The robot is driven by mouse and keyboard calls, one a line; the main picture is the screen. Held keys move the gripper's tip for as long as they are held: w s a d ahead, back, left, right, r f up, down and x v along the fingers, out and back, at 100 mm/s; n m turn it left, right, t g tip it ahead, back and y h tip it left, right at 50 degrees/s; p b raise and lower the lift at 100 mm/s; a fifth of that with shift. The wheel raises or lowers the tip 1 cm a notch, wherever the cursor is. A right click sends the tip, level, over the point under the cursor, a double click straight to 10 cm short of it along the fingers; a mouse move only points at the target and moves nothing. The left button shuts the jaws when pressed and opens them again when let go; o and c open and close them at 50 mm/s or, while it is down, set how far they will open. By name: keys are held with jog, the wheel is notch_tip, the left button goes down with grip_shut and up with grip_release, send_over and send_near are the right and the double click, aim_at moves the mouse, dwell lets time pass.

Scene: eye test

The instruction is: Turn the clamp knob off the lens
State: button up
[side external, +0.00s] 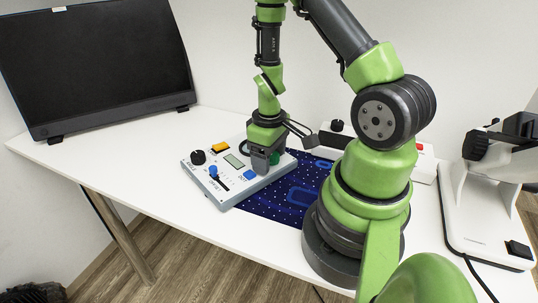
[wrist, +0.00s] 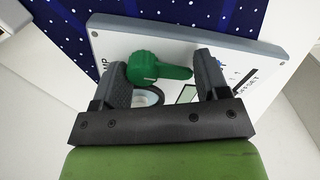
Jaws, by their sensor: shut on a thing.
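The green clamp knob (wrist: 158,67) has a round head and a lever arm pointing right in the wrist view. A bit of it shows beside the fingers in the side view (side external: 274,158). My gripper (wrist: 163,72) is shut on the knob, with one dark finger by its round head and the other by the lever's end. In the side view my gripper (side external: 263,158) points down at the panel's right end. A pale round piece with a dark rim, perhaps the lens (wrist: 150,97), lies under the knob, partly covered by it.
A monitor (side external: 95,65) stands left, a white instrument (side external: 485,200) right.

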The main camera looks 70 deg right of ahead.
jog(key=o, duration=0.9)
jog(key=shift+o, duration=0.2)
jog(key=shift+r, duration=0.1)
notch_tip(320, 180, up, 10)
jog(key=s+a+r+m+t+y, duration=0.1)
jog(key=s+a+r+t, duration=0.2)
jog(key=a+r, duration=0.4)
jog(key=s+a+r+m+t, duration=0.1)
jog(key=s+a+r+t, duration=0.2)
jog(key=a+r, duration=0.4)
notch_tip(320, 180, up, 3)
jog(key=shift+s+r+m+t+y, duration=0.1)
jog(key=shift+s+m+t+y, duration=0.1)
jog(key=shift+m+t+y, duration=0.3)
